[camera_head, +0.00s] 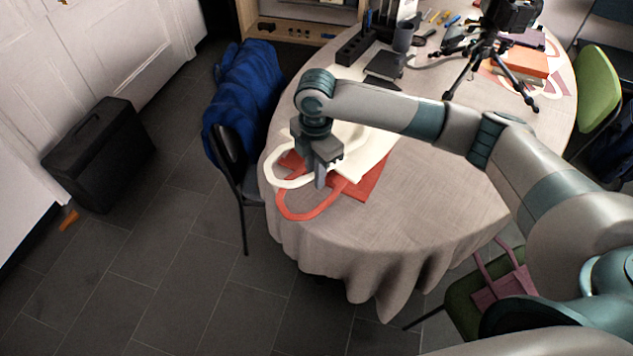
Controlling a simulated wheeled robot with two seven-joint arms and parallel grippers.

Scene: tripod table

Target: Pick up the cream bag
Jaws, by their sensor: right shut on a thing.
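The cream bag (367,149) lies flat near the left edge of the table, with its looped handle (276,178) toward the edge. A red-orange bag (366,186) lies partly under it, its own handle loop reaching the table edge. My right gripper (322,178) is above the handle end of the cream bag, pointing down. Its fingers are shut on the cream bag, though the arm and gripper body hide part of the bag and the exact grip. My left gripper is not in view.
The round table (430,215) has a beige cloth; its front is clear. A chair with a blue jacket (245,90) stands left.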

